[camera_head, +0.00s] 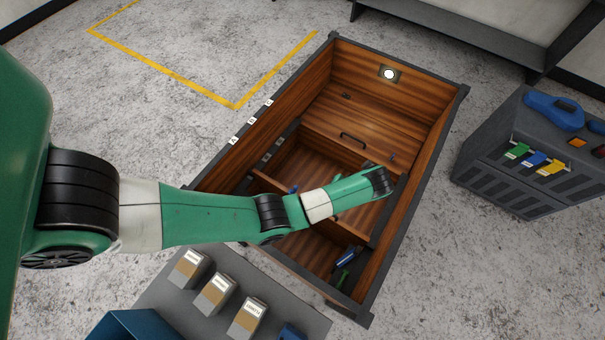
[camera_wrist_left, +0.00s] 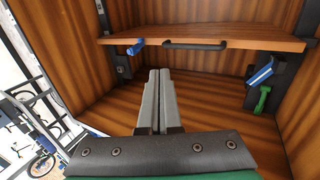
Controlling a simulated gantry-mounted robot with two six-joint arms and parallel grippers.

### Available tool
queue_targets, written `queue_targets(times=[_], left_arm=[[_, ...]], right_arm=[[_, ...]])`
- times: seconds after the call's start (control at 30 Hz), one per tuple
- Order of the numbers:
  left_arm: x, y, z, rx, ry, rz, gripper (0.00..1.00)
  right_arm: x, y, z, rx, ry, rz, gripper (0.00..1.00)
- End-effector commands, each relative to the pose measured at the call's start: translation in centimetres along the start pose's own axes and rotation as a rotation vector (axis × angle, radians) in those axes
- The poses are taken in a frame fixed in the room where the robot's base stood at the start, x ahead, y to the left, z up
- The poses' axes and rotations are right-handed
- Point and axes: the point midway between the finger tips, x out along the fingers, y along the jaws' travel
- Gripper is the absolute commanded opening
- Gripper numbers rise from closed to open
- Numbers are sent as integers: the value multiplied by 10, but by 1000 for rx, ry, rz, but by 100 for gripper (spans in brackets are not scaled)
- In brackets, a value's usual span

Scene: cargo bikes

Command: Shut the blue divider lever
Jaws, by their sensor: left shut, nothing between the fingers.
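My left arm reaches into the wooden cargo box (camera_head: 449,130) from the left in the head view, and its wrist hides the gripper's fingers there. In the left wrist view my left gripper (camera_wrist_left: 159,74) is shut and empty, with grey fingers pointing toward a wooden divider (camera_wrist_left: 225,32) with a dark handle. A small blue lever (camera_wrist_left: 136,47) sits at the divider's left end, left of and apart from the fingertips. A larger blue lever (camera_wrist_left: 262,72) is tilted on a dark bracket at the right. A blue lever (camera_head: 347,257) also shows in the head view. My right gripper is not in view.
A green lever (camera_wrist_left: 264,100) hangs below the larger blue one. The box walls enclose the gripper closely. Labelled cartons (camera_head: 215,293) stand on a grey surface at the lower left. A grey cabinet (camera_head: 490,150) with coloured tags stands right of the box.

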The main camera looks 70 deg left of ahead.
Motion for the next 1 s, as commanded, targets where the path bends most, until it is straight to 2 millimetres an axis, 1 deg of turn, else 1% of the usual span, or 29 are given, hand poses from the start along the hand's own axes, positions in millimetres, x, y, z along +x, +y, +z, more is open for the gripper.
queue_targets(times=[0.23, 0.37, 0.5, 0.57, 0.83, 0.9, 1.0], left_arm=[[1, 0, 1, -1, -4, -1, 0], [10, -1, 1, -2, -4, 0, 0], [33, -1, 1, -2, -3, 1, 0], [45, -1, 1, -2, -3, 2, 0], [104, -1, 1, -2, -3, 1, 0], [102, 14, 2, -5, -5, -1, 0], [106, 28, 2, -4, -5, -1, 0]], right_arm=[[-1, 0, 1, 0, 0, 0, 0], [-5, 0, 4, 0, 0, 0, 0], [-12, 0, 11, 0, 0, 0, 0], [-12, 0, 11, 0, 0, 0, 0], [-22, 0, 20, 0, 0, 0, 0], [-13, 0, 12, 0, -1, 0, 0], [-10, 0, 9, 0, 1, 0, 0]])
